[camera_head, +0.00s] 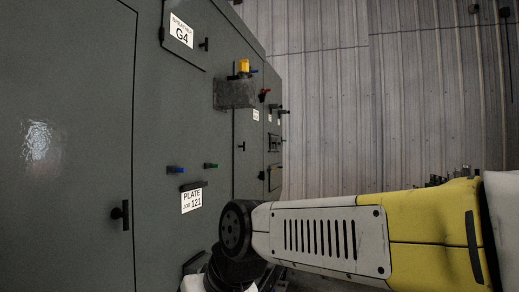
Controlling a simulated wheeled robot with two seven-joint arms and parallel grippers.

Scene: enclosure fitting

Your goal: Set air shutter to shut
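A grey-green enclosure (75,90) fills the left and middle of the head view. No part on it is labelled as the air shutter, so I cannot tell which one it is. A plate label (192,201) reads "PLATE JOB 121", with a dark slotted bar (193,186) just above it. A blue knob (175,170) and a green knob (210,165) stick out above that bar. My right arm comes in from the right, below these parts, and ends in a dark joint low in the middle. I can make out no fingertips of either gripper.
A label (181,30) reading "BREATHER G4" sits high on the enclosure. A grey box (235,94) with a yellow part (244,66) juts out further along, near a red knob (264,92). A black door handle (121,214) is at left. A corrugated wall (400,110) stands behind.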

